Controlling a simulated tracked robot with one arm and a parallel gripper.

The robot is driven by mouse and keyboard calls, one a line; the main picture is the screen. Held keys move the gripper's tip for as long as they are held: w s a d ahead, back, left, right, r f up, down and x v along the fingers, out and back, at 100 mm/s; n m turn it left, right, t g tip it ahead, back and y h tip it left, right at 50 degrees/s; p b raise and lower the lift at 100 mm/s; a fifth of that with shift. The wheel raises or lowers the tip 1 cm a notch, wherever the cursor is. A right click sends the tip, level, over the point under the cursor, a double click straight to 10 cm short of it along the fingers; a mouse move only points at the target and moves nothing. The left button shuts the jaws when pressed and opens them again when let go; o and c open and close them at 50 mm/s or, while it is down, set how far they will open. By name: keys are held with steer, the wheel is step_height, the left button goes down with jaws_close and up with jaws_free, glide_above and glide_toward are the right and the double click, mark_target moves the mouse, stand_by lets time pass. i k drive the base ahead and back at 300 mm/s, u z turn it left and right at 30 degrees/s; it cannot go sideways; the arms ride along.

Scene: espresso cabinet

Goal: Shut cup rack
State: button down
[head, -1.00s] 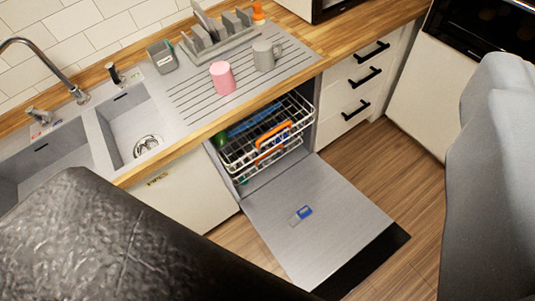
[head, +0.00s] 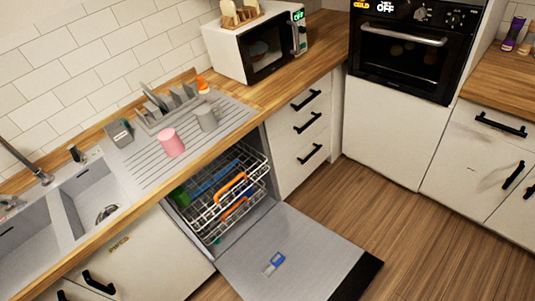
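The cup rack appears to be the upper white wire rack (head: 251,162) of the open dishwasher under the counter. An orange-handled item (head: 231,187) and green and blue things are in it. I cannot tell exactly how far the rack stands out of the dishwasher. A lower rack (head: 246,206) shows beneath it with another orange item. The dishwasher door (head: 315,253) is folded down flat, with a small blue and white packet (head: 274,263) on it. My gripper is not in view.
Drawers (head: 303,135) are right of the dishwasher, and an oven (head: 412,45) is farther right. The wooden floor (head: 430,235) right of the door is clear.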

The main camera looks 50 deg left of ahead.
mark_target(242, 175)
steer(key=z, duration=0.4)
steer(key=k, duration=1.35)
steer(key=u, duration=1.45)
steer(key=i, duration=1.7)
